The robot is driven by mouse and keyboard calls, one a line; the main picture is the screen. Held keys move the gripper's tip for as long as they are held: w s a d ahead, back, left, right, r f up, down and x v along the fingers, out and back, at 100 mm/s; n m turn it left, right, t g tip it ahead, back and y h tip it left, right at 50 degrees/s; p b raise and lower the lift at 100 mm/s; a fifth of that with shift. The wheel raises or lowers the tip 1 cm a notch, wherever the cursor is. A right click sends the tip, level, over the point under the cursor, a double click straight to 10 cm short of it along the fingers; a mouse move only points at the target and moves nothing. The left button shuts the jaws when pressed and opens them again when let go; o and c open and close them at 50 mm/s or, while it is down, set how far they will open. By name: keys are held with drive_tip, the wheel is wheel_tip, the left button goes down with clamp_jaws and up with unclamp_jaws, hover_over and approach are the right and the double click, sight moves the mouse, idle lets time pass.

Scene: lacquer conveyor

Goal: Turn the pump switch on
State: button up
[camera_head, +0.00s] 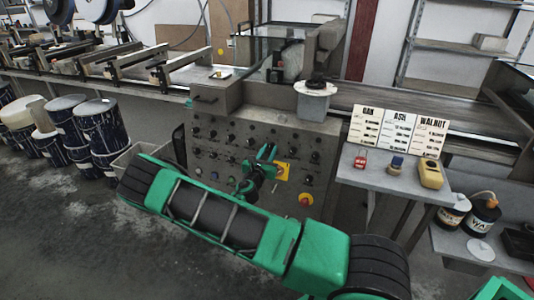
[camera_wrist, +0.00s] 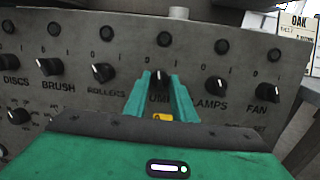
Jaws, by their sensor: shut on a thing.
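The control panel (camera_head: 225,135) carries rows of black rotary knobs. In the wrist view the pump switch (camera_wrist: 163,80) is a black knob above a label partly hidden to "UM". My green gripper (camera_wrist: 162,90) has one finger on each side of this knob and is shut on it. The knob's pointer looks roughly upright, but the fingers partly hide it and its 0 and 1 marks. In the head view my gripper (camera_head: 264,168) is at the panel's face, and my arm hides part of the panel; the pump knob cannot be made out there.
The Rollers knob (camera_wrist: 103,73) is close on the left and the Lamps knob (camera_wrist: 216,85) on the right. A red stop button (camera_head: 306,199) sits low on the panel. A side table (camera_head: 378,180) with small items and labelled cards stands at the right.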

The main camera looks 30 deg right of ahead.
drive_tip(key=shift+w+a+m+g+h, duration=0.15)
drive_tip(key=shift+m+g+h, duration=0.3)
drive_tip(key=shift+m, duration=1.9)
drive_tip(key=shift+w+d+m+g+h, duration=0.1)
drive_tip(key=shift+m+g+h, duration=0.3)
drive_tip(key=shift+m, duration=1.95)
drive_tip(key=shift+o, duration=0.2)
drive_tip(key=shift+m+g, duration=0.3)
drive_tip(key=shift+g, duration=0.05)
drive_tip(key=shift+c, duration=0.2)
drive_tip(key=o, duration=1.1)
drive_tip(key=shift+c, duration=0.2)
drive_tip(key=shift+a, duration=0.1)
drive_tip(key=v, duration=1)
drive_tip(key=shift+s+a, duration=0.25)
drive_tip(key=shift+a, duration=0.05)
drive_tip(key=shift+d, duration=0.1)
